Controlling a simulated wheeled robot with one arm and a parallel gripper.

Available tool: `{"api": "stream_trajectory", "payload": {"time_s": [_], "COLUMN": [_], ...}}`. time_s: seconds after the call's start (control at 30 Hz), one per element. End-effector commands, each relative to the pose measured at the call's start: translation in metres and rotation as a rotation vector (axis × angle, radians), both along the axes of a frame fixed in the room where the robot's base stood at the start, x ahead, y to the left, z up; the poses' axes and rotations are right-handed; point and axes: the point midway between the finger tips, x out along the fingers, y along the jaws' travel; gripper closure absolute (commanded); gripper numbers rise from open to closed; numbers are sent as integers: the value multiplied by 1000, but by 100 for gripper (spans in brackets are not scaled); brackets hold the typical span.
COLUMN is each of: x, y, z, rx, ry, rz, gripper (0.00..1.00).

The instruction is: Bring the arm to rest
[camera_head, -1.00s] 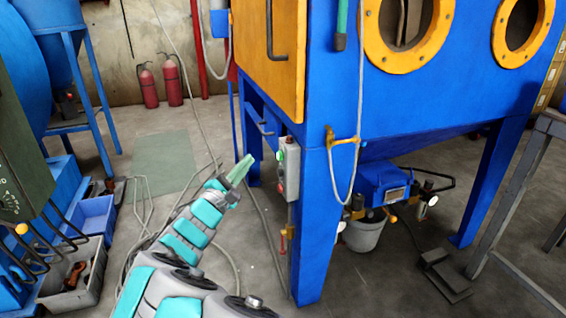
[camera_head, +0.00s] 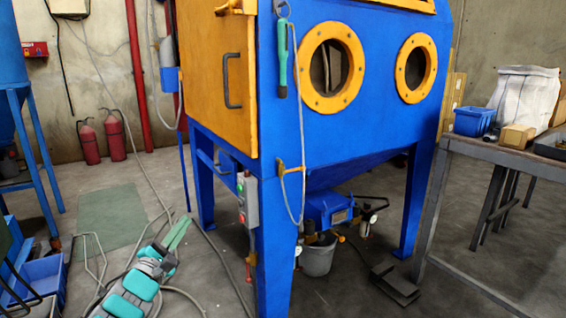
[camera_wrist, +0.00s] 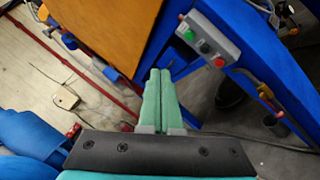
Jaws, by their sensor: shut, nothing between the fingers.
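My gripper (camera_head: 178,232) shows at the lower left in the head view, at the end of my grey and teal arm. It is in front of the blue blast cabinet's left side, with open floor around it. In the wrist view its two green fingers (camera_wrist: 160,92) lie together, pointing up the picture, with nothing between them. The control box (camera_wrist: 208,40) with a green and a red button is beyond the fingertips to the right. In the head view the control box (camera_head: 247,198) is on the cabinet's front leg, right of my gripper.
The blue cabinet (camera_head: 345,130) with orange-rimmed ports stands at the centre. A grey bucket (camera_head: 317,258) sits under it. A metal table (camera_head: 490,150) stands at right. Fire extinguishers (camera_head: 102,138) stand by the back wall. Hoses and cables cross the floor near my arm.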

Motion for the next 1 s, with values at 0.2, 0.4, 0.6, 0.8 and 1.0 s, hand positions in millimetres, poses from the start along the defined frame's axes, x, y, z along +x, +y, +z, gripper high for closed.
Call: {"api": "stream_trajectory", "payload": {"time_s": [0.2,0.4,0.6,0.8,1.0], "x": [9,16,19,-1,-61], "y": [-41,-89,-160,-279,-404], "z": [13,27,43,59,55], "rx": [32,76,148,287,500], "ry": [8,19,41,85,165], "rz": [-82,-177,-318,-557,-841], "gripper": [100,100,100,100,100]}}
